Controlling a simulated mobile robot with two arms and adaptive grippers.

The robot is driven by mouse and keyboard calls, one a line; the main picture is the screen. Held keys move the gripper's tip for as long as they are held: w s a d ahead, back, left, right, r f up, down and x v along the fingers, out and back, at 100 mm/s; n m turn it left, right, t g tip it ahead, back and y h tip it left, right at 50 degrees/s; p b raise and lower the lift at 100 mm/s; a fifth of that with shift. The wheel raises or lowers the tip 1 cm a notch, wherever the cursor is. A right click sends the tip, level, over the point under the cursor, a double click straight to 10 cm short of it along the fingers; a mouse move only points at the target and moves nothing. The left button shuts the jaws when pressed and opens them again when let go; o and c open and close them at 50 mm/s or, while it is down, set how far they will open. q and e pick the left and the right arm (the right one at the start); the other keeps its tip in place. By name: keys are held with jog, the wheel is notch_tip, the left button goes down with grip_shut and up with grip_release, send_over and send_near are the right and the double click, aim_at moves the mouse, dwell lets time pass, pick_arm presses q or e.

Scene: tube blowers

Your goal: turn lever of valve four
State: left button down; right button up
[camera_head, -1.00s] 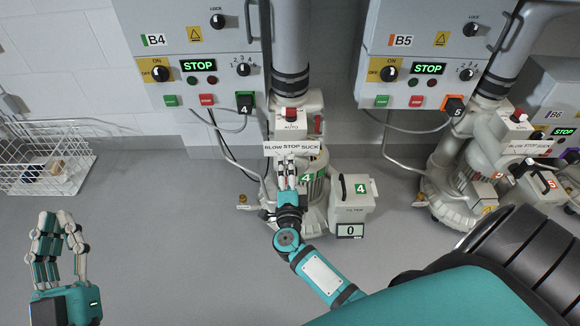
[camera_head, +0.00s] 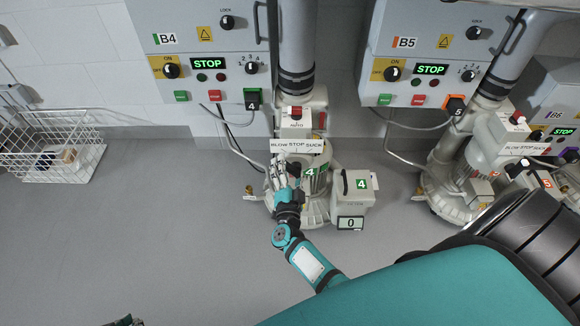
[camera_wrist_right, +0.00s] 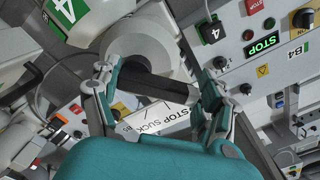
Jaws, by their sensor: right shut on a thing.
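Valve four stands below panel B4 as a pale blower unit with a green 4 label (camera_head: 311,170) and a BLOW STOP SUCK plate (camera_head: 297,146). My right gripper (camera_head: 279,170) is at the plate's left part, near the word BLOW, and hides the lever in the head view. In the right wrist view, the black lever (camera_wrist_right: 158,88) lies between the fingers of my right gripper (camera_wrist_right: 155,80), which is shut on it. The plate shows just below the lever. Only a small tip of my left gripper (camera_head: 124,321) shows at the bottom edge, so its state is unclear.
Panel B4 (camera_head: 205,45) reads STOP above the valve. A filter box (camera_head: 355,195) with display 0 stands right of it. Unit five (camera_head: 450,190) and panel B5 (camera_head: 430,42) are further right. A white wire basket (camera_head: 50,148) is at left. The floor at left is clear.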

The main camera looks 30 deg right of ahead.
pick_arm(q)
jog(key=shift+s+a+f+g, duration=0.2)
jog(key=shift+s+g, duration=0.15)
jog(key=shift+s, duration=0.25)
jog(key=shift+s+a+f+g, duration=0.2)
jog(key=shift+s+g, duration=0.15)
jog(key=shift+s, duration=0.25)
pick_arm(e)
jog(key=shift+a+f+n, duration=0.1)
jog(key=shift+f+n, duration=0.05)
jog(key=shift+n, duration=0.35)
jog(key=o, duration=1.1)
jog(key=shift+o, duration=0.2)
jog(key=v, duration=0.7)
jog(key=shift+s, duration=0.25)
jog(key=shift+a, duration=0.15)
